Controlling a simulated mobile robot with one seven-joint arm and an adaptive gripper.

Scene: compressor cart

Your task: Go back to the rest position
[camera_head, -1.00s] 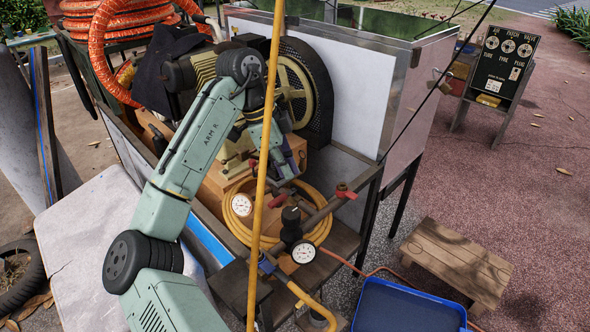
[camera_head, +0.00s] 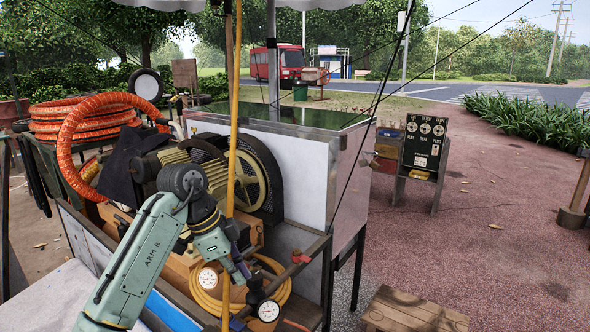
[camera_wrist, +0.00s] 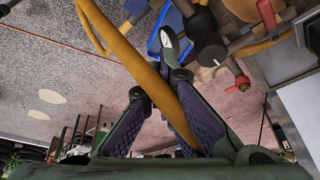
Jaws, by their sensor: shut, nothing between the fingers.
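My gripper (camera_head: 242,270) hangs at the end of my pale green arm, in front of the compressor cart, beside the yellow pole. It is shut and empty. In the wrist view, the fingers of my gripper (camera_wrist: 158,90) point up the picture, and a thick yellow bar (camera_wrist: 135,65) crosses over them. Whether the bar touches them I cannot tell. In the head view, a white-faced gauge (camera_head: 208,278) is left of the fingers and a second gauge (camera_head: 268,310) is below them. A coiled yellow hose (camera_head: 270,285) lies around this spot, partly hidden.
The yellow pole (camera_head: 233,130) stands upright close to my arm. The compressor's pulley wheel (camera_head: 245,182) and an orange hose coil (camera_head: 85,120) are behind. A red valve handle (camera_head: 301,257) is at right. A wooden stool (camera_head: 410,312) stands lower right; paving beyond is open.

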